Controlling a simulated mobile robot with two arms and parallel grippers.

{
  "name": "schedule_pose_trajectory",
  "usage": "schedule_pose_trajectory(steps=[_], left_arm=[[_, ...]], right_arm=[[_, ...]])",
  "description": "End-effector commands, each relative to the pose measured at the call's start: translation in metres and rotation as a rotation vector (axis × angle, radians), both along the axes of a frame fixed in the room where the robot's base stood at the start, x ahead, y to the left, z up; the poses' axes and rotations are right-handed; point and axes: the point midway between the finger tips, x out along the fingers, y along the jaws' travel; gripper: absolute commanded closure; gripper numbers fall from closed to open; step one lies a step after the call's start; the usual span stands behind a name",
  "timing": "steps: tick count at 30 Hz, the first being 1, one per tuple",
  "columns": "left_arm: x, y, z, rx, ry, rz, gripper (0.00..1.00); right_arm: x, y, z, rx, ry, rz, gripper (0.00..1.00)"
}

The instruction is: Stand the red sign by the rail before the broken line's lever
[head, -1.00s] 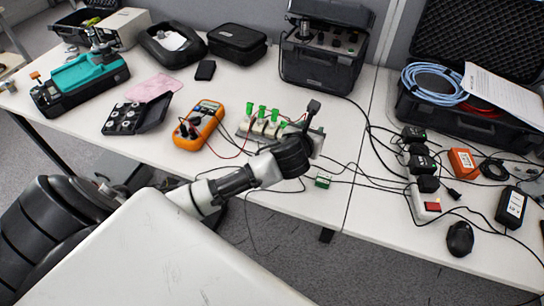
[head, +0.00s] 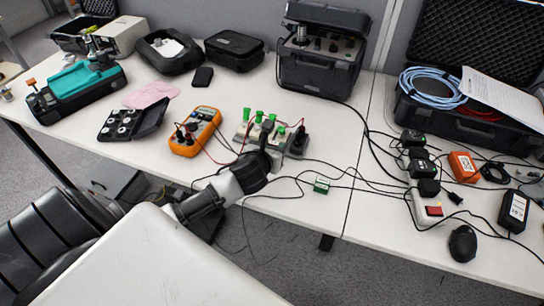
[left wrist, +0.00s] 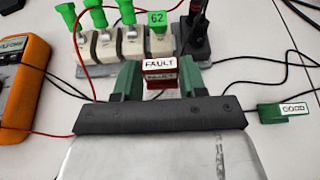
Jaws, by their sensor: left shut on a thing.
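The red sign (left wrist: 159,82), with a white face reading FAULT, is between the two green-padded fingers of my left gripper (left wrist: 160,80). It is just in front of the rail, nearest the lever tagged 62 (left wrist: 158,20); I cannot tell if its foot touches the table. The rail (head: 240,137) carries several green-tipped levers. The 62 lever lies lower, its tag facing the wrist camera, while the others (left wrist: 96,16) stand up. In the head view my left gripper (head: 266,150) reaches the rail's front side and hides the sign. My right gripper is out of view.
A black plug-like part (left wrist: 194,38) rises at the rail's right end. An orange multimeter (head: 194,131) is at the left; its red and black leads cross near the rail. Cables run over the table on the right.

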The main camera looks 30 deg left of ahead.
Motion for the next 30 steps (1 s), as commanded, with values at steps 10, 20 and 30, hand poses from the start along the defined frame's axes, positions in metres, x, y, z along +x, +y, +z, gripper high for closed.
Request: schedule_pose_trajectory(steps=[10,20,30], left_arm=[[0.000,-0.001,-0.039,-0.002,0.003,0.000,0.85],[0.000,-0.001,-0.041,-0.001,0.003,0.000,0.56],[0.000,-0.001,-0.041,-0.001,0.003,0.000,0.33]], right_arm=[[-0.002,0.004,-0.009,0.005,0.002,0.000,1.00],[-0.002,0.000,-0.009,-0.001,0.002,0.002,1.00],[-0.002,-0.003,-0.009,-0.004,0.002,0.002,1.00]])
